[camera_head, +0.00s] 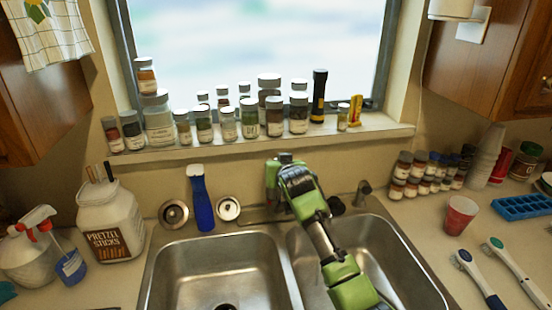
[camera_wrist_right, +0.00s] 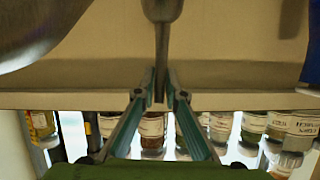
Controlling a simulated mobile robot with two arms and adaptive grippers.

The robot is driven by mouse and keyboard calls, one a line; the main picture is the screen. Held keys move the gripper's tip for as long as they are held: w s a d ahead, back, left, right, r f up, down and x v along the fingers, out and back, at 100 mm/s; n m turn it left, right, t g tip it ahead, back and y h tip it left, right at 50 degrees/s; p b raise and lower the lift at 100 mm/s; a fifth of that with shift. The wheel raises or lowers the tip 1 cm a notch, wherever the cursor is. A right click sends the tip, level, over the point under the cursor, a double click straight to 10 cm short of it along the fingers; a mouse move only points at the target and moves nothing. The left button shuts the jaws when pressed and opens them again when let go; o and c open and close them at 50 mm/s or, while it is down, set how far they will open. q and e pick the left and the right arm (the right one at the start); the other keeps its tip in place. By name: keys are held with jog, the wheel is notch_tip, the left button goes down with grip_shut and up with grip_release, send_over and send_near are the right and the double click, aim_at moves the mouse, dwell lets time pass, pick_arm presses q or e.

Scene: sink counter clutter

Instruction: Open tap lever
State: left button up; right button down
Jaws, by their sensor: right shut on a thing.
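The tap lever is a thin metal rod (camera_wrist_right: 162,48) widening into a rounded part at the top edge of the right wrist view. My right gripper (camera_wrist_right: 161,88) has its two narrow fingertips closed around the rod's lower end in that view. In the head view my right gripper (camera_head: 285,170) is above the back of the double sink, in front of the window sill. There my green arm hides the lever and most of the tap. My left gripper is in neither view.
The double sink (camera_head: 207,270) lies below my arm. A blue-and-white brush (camera_head: 201,200) stands left of the tap, beside two round strainers. Jars (camera_head: 275,118) line the sill. A pretzel tub (camera_head: 110,220) stands at left; a red cup (camera_head: 459,215) and toothbrushes (camera_head: 520,272) are at right.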

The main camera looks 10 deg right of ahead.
jog(key=c, duration=2.1)
grip_release()
jog(key=v, duration=1.2)
jog(key=shift+f, duration=0.1)
